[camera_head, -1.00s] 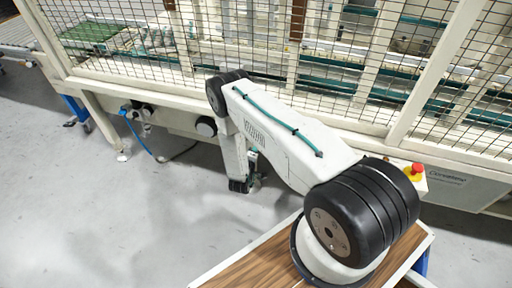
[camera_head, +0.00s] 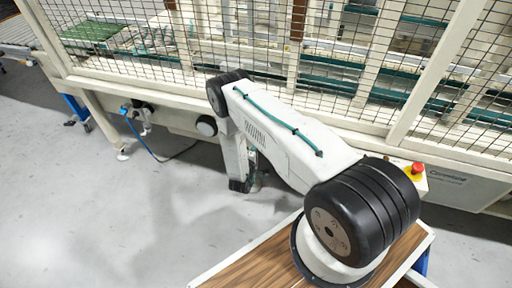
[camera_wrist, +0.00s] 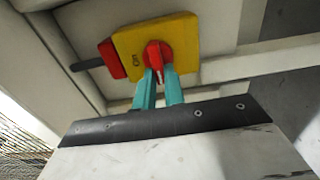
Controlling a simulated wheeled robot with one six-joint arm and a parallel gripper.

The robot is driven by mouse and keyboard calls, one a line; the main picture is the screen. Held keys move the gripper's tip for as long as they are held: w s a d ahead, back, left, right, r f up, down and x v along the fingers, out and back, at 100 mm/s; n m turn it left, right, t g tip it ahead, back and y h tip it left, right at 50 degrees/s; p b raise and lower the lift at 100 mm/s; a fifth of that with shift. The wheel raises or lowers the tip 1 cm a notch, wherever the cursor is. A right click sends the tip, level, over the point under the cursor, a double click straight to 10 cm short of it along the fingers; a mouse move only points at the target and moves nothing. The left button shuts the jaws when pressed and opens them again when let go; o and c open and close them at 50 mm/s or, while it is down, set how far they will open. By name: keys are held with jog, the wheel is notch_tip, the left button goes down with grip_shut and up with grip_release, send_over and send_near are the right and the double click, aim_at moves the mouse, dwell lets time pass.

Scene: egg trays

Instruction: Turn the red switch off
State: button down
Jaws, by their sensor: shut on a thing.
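The red switch (camera_wrist: 157,56) is a rotary knob with a white mark, on a yellow plate (camera_wrist: 190,36) in the upper middle of the wrist view. The fingertips partly cover the knob's lower part. In the head view I cannot make out the switch; my arm hangs beside the machine's lower frame.
A red block with a dark rod (camera_wrist: 92,64) sits left of the plate. Pale frame beams surround it. In the head view, the caged machine (camera_head: 300,60) spans the back, with a red emergency button (camera_head: 416,168) at right. The grey floor (camera_head: 90,220) at left is clear.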

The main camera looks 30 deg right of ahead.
jog(key=c, duration=1.5)
grip_release()
jog(key=v, duration=0.8)
